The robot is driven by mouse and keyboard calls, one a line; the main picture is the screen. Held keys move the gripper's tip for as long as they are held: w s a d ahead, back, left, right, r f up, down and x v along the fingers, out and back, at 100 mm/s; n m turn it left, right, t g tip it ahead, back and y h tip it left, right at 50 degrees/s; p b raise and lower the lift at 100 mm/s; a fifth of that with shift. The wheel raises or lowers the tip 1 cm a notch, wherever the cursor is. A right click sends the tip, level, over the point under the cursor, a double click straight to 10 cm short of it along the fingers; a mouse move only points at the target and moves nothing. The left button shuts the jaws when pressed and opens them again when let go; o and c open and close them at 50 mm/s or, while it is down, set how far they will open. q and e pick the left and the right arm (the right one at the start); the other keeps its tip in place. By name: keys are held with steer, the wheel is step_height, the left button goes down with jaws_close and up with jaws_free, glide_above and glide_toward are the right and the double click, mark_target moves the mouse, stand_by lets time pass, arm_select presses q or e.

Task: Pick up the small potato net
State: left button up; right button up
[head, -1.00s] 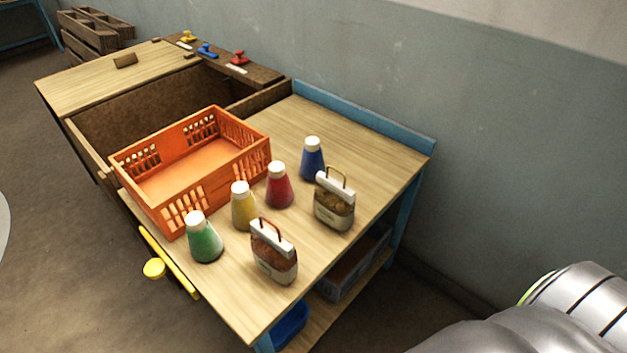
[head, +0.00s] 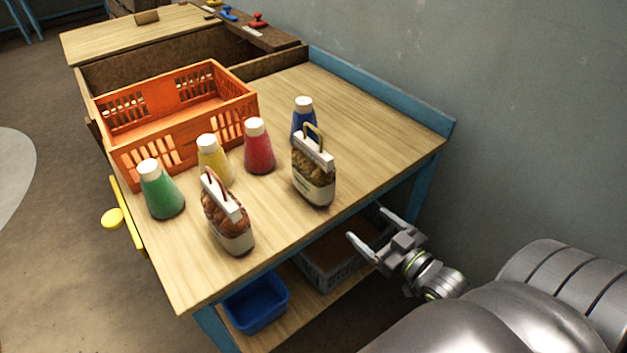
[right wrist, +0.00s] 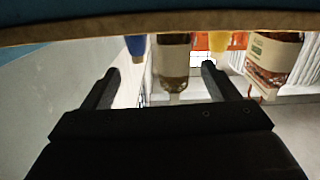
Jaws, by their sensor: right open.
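Two small net bags with white tops and loop handles stand upright on the wooden table (head: 385,117). The one with yellow-brown contents, which looks like the potato net (head: 313,180), stands near the right edge; it also shows in the right wrist view (right wrist: 174,62). The other net, with reddish contents (head: 226,222), stands nearer the front. My right gripper (head: 367,222) is open and empty, just off the table's right edge, apart from both nets. In the right wrist view the potato net appears beyond and between the open fingers (right wrist: 158,82). My left gripper is out of view.
Green (head: 160,190), yellow (head: 213,162), red (head: 258,148) and blue (head: 302,118) bottles stand around the nets. An orange crate (head: 180,120) is behind them. A blue bin (head: 256,303) and a grey crate (head: 325,272) sit on the lower shelf. The table's back right is clear.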

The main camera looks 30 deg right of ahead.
mark_target(330, 192)
steer(key=shift+n+t+y, duration=0.3)
steer(key=shift+y, duration=0.4)
steer(key=w+a+b, duration=0.1)
steer(key=w, duration=0.2)
steer(key=w+a+r+b, duration=0.1)
steer(key=w+b, duration=0.1)
steer(key=w, duration=0.2)
steer(key=w+a+r+b, duration=0.1)
steer(key=w, duration=0.3)
steer(key=shift+w+r, duration=0.15)
steer(key=shift+r, duration=0.1)
steer(key=shift+w+a+r+b, duration=0.1)
steer(key=shift+w+a+b, duration=0.1)
steer(key=shift+w, duration=0.7)
steer(key=shift+w+a+r+b, duration=0.1)
steer(key=shift+w+b, duration=0.1)
steer(key=shift+w, duration=0.7)
steer(key=shift+w+a+b, duration=0.1)
steer(key=shift+w+b, duration=0.1)
steer(key=shift+w, duration=0.95)
steer(key=c, duration=1.4)
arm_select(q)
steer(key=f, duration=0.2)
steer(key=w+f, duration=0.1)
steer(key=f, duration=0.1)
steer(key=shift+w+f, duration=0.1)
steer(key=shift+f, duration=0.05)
arm_select(e)
steer(key=shift+r, duration=0.2)
steer(key=shift+c, duration=0.8)
